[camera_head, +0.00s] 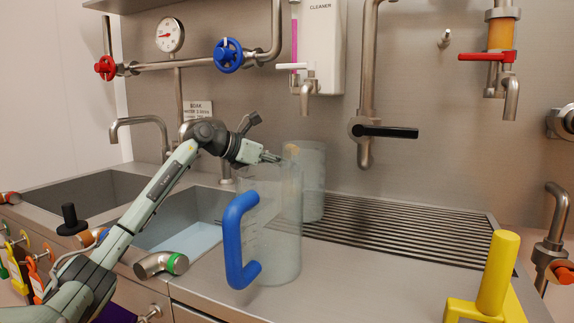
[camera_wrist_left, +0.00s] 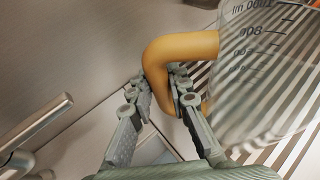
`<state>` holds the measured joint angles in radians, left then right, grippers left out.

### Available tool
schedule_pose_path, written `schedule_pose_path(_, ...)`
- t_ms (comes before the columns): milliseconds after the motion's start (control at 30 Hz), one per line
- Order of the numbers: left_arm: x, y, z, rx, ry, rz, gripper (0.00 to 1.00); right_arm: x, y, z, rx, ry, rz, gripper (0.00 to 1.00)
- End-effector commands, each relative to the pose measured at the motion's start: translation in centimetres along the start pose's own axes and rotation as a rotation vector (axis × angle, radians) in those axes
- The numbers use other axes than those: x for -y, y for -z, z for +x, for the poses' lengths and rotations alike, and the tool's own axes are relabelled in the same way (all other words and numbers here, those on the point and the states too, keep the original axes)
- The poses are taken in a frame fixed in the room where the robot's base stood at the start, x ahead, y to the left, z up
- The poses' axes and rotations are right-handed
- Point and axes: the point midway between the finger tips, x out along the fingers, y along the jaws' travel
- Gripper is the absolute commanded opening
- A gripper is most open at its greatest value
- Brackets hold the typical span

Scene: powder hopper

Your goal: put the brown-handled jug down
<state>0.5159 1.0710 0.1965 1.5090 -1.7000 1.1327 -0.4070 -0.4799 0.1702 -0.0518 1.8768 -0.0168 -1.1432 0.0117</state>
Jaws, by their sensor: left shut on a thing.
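The brown-handled jug (camera_head: 313,185) is clear, upright and at the ribbed drainboard, partly behind the blue-handled jug (camera_head: 275,215). I cannot tell whether its base touches the ribs. Its orange-brown handle (camera_wrist_left: 182,46) shows in the left wrist view, with the clear, marked jug body to its right. My left gripper (camera_head: 276,157) reaches it from the left, above the blue-handled jug's rim. In the left wrist view, the fingers (camera_wrist_left: 160,85) are shut on the handle, one on each side. My right gripper is in neither view.
The ribbed drainboard (camera_head: 400,232) is clear to the right. The blue-handled jug stands in front on the counter. A yellow post (camera_head: 497,275) stands at front right. Sink basins (camera_head: 185,215) lie left; taps and a cleaner dispenser (camera_head: 318,45) hang on the back wall.

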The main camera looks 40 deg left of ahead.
Motion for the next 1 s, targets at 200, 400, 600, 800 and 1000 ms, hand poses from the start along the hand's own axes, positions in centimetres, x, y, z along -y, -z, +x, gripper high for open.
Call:
schedule_pose_path(200, 0.0, 0.1, 0.0, -0.001, 0.0, 0.0, 0.38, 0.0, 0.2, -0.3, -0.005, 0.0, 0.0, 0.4)
schedule_pose_path(400, 0.0, 0.1, 0.0, -0.001, 0.0, 0.0, 0.38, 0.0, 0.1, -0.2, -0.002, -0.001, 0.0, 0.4)
schedule_pose_path(600, -0.1, 0.1, -0.6, -0.002, -0.002, 0.0, 0.38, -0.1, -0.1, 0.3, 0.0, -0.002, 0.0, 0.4)
schedule_pose_path(800, -0.1, 0.4, -4.3, -0.003, -0.003, 0.002, 0.38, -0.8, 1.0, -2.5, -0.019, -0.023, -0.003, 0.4)
schedule_pose_path(1000, 0.0, 0.3, -8.6, -0.002, -0.002, 0.001, 0.38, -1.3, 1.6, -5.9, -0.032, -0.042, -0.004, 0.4)
